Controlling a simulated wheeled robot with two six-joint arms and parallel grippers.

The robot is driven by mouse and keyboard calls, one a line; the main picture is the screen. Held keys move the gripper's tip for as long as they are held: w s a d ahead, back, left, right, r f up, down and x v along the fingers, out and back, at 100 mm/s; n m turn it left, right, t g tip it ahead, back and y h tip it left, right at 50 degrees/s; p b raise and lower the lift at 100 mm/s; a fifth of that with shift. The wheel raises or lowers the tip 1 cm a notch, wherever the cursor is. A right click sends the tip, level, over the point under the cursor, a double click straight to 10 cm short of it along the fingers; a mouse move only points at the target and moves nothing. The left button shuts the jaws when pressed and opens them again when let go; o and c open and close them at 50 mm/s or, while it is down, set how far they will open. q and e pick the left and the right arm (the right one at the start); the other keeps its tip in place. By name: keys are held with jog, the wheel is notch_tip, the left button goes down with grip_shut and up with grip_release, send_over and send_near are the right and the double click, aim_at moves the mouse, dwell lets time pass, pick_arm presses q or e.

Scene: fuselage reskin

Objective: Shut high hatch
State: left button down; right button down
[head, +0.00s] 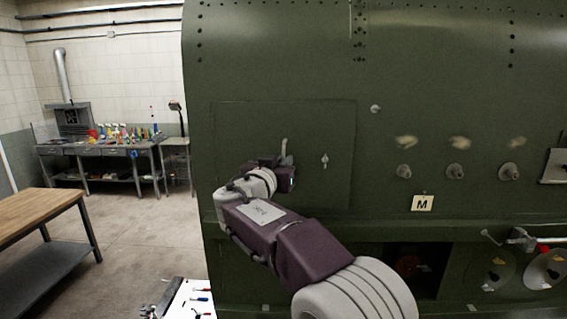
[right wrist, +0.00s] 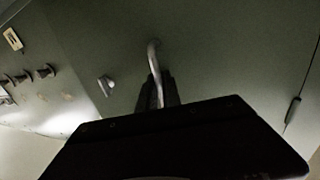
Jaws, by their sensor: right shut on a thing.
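The high hatch (head: 240,130) is a green rectangular panel in the fuselage side. It looks flush or nearly flush with the skin around it; a small gap cannot be ruled out. A pale bent handle (head: 284,147) stands out from its middle, and a small latch (head: 325,160) sits to the handle's right. My right gripper (head: 286,174) is at the hatch, shut on the handle. In the right wrist view the handle (right wrist: 154,58) runs down between the dark fingers (right wrist: 156,92), with the latch (right wrist: 106,85) to the left. My left gripper is not in view.
Several grey knobs (head: 455,171) and an "M" placard (head: 422,203) are on the skin right of the hatch. A green ledge (head: 450,231) runs below, over dark openings.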

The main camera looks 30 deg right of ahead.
jog(key=b, duration=0.1)
jog(key=d+b, duration=0.1)
jog(key=b, duration=0.1)
jog(key=shift+w+d+f+n+t+y, duration=0.1)
jog(key=shift+w+f+n+t+y, duration=0.2)
jog(key=shift+w+f+t, duration=0.1)
jog(key=shift+w+d+r+y, duration=0.15)
jog(key=shift+w+r+y, duration=0.05)
jog(key=shift+w+y, duration=0.1)
jog(key=shift+r+n+t, duration=0.3)
jog(key=shift+r, duration=0.05)
jog(key=c, duration=1.8)
grip_release()
jog(key=shift+w+f, duration=0.1)
